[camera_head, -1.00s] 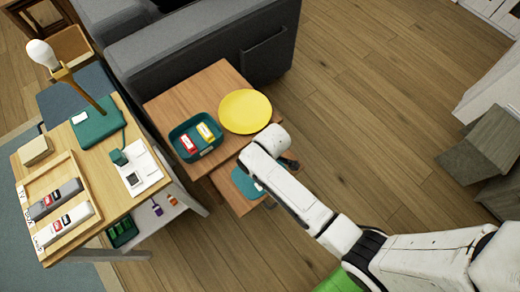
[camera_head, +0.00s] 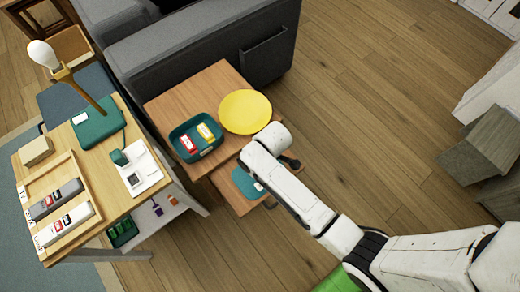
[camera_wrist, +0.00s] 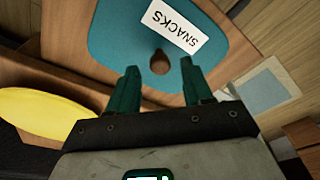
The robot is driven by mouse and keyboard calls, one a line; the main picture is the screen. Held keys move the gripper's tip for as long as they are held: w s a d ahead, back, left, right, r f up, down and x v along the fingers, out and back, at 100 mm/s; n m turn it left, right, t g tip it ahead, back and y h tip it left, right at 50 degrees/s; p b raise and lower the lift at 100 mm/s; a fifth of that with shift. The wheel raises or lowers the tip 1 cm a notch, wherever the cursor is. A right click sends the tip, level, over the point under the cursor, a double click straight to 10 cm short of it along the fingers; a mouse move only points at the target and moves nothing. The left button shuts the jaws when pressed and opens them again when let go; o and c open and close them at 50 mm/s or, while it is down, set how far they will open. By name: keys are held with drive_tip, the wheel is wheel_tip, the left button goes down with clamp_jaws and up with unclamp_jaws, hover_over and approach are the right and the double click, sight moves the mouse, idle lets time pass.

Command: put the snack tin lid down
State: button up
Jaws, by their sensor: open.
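The snack tin lid (camera_wrist: 118,35) is a teal, rounded plate with a white "SNACKS" label and a round brown knob (camera_wrist: 159,63). It lies on a low wooden surface (camera_wrist: 65,60). The lid also shows in the head view (camera_head: 243,182), partly hidden by my arm. My gripper (camera_wrist: 158,68) is open, its two teal fingers on either side of the knob with gaps between; whether the fingertips touch the lid is not clear. The open teal tin (camera_head: 176,135) stands on the wooden side table (camera_head: 165,106) with red and yellow packs inside.
A yellow plate (camera_head: 245,111) lies on the side table beside the tin, near the grey sofa (camera_head: 190,50). A desk (camera_head: 75,155) with a lamp and several small items stands at left. The wooden floor (camera_head: 370,110) at right is open.

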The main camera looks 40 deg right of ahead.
wheel_tip(320, 180, up, 11)
drive_tip(key=s+d+p, duration=0.1)
drive_tip(key=p, duration=0.1)
drive_tip(key=s+d+r+m, duration=0.2)
drive_tip(key=s+d+m, duration=0.1)
drive_tip(key=s, duration=0.4)
drive_tip(key=s+d+r+m+h, duration=0.1)
drive_tip(key=s+d+r+m, duration=0.2)
drive_tip(key=s+m, duration=0.3)
drive_tip(key=shift+s+d, duration=0.3)
drive_tip(key=shift+s, duration=0.8)
